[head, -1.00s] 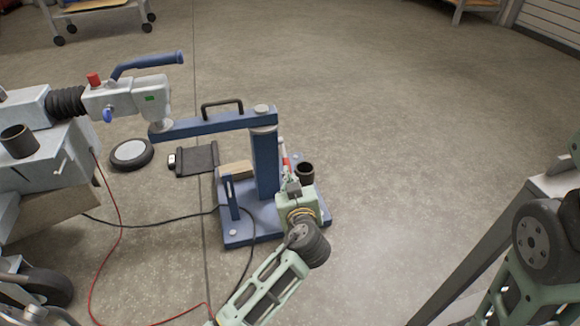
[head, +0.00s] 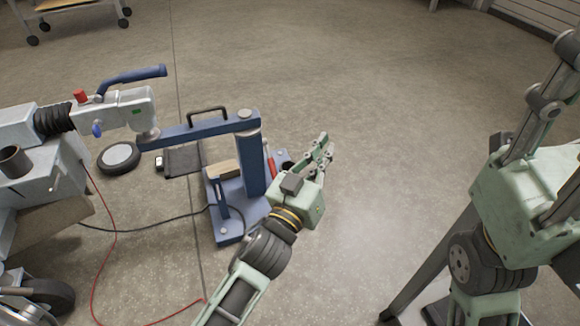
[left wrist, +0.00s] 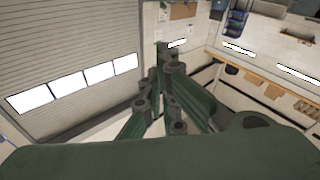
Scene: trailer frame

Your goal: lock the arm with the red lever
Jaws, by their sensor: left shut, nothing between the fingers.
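The blue swing arm (head: 205,128) runs level from the blue post (head: 250,165) to the left, its far end at the trailer's grey coupling (head: 125,108). The red lever (head: 270,158) stands steeply at the right side of the post; its lower part is hidden. My left gripper (head: 326,147) is shut and empty, to the right of the lever and apart from it, pointing up and away. The left wrist view shows its fingers (left wrist: 165,75) with nothing between them. My right gripper (head: 555,85) is at the right edge, its jaw state unclear.
A black cup (head: 286,160) is partly hidden behind my left gripper. A wheel (head: 119,158) and a dark flat item (head: 182,160) lie behind the stand. A red cable (head: 117,235) and a black cable cross the floor. The floor (head: 390,120) at centre right is clear.

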